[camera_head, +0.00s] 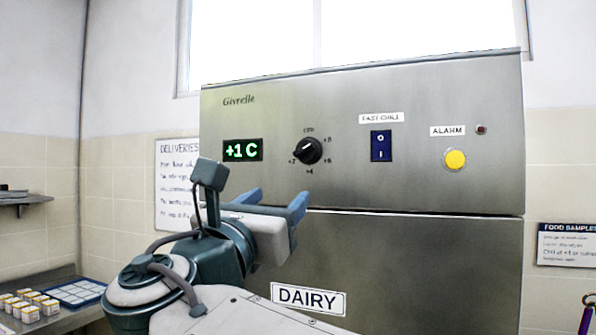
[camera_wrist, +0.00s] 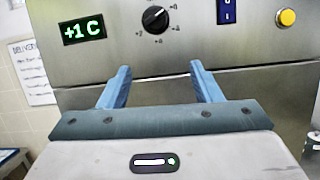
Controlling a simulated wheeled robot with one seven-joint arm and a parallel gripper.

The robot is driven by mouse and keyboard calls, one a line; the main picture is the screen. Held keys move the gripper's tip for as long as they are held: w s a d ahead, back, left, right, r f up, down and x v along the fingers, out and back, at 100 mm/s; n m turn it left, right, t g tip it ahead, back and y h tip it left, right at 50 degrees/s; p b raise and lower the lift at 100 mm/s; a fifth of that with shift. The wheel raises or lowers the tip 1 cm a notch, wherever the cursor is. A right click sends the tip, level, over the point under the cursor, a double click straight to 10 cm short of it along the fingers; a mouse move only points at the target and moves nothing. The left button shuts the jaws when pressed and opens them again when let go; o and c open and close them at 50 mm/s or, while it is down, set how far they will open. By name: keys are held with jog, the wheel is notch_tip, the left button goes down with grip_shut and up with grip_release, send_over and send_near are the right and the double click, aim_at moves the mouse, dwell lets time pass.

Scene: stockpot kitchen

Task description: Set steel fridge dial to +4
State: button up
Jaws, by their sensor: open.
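The steel fridge (camera_head: 420,270) has a control panel across its top. The black round dial (camera_head: 308,151) sits on the panel's left half, with small marks around it, "+4" at the bottom. The green display (camera_head: 242,150) left of the dial reads "+1 C". My gripper (camera_head: 272,208) is open and empty, below and left of the dial in the head view. In the wrist view the dial (camera_wrist: 156,19) is beyond and above the gap between the blue fingers of my gripper (camera_wrist: 160,72), apart from them.
A dark blue rocker switch (camera_head: 381,146) labelled "FAST CHILL" and a yellow alarm button (camera_head: 455,159) are right of the dial. A "DAIRY" door label (camera_head: 308,299) is below. A counter at left holds small cartons (camera_head: 30,304). The panel around the dial is clear.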

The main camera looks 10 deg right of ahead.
jog(key=r, duration=0.1)
jog(key=p, duration=0.4)
send_near(305, 154)
jog(key=shift+n+t, duration=0.3)
jog(key=x, duration=0.7)
jog(key=shift+x, duration=0.8)
jog(key=shift+d+f, duration=0.1)
jog(key=shift+f, duration=0.05)
jog(key=c, duration=1)
